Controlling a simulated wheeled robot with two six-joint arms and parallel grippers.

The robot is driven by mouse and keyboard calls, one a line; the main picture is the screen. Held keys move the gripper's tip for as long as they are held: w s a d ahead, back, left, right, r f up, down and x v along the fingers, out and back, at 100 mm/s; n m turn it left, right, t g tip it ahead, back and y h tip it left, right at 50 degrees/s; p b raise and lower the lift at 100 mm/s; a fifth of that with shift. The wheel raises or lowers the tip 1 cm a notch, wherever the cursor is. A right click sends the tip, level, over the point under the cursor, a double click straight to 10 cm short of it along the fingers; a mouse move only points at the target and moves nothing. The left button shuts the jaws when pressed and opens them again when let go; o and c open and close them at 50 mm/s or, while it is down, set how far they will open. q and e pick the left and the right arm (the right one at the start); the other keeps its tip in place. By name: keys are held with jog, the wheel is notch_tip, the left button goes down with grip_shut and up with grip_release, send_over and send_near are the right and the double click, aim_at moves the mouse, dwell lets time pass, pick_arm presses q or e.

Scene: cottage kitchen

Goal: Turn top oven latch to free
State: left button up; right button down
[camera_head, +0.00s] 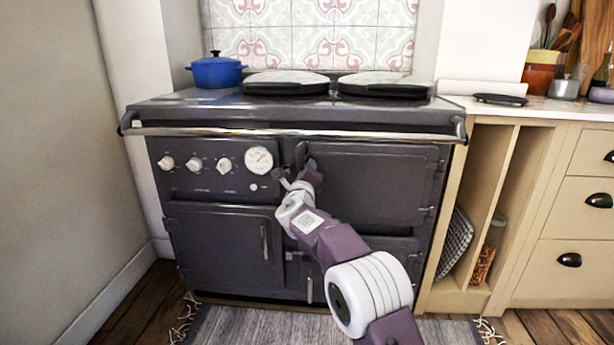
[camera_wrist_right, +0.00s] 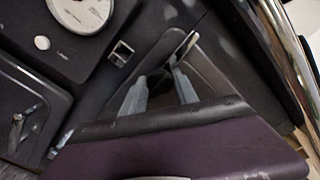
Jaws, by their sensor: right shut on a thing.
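The dark top oven door (camera_head: 375,185) is closed or nearly so on the right of the range cooker. Its latch (camera_head: 301,153) is at the door's upper left edge; in the right wrist view its metal handle (camera_wrist_right: 187,43) stands tilted. My right gripper (camera_head: 307,166) reaches up to it from below right. The wrist view shows its grey fingers (camera_wrist_right: 172,72) shut on the latch, partly hiding it. A small square metal catch (camera_wrist_right: 121,53) sits on the cooker front, visibly apart from the handle. My left gripper is not in view.
A chrome rail (camera_head: 290,132) runs across the cooker above the latch. Dials and a round gauge (camera_head: 259,160) are left of it. A lower left door (camera_head: 225,245) has its own handle. A blue pot (camera_head: 216,72) stands on top. A rug (camera_head: 250,325) lies in front.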

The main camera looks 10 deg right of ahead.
jog(key=shift+m, duration=0.5)
jog(key=c, duration=0.9)
grip_release()
jog(key=shift+c, duration=0.2)
jog(key=v, duration=0.9)
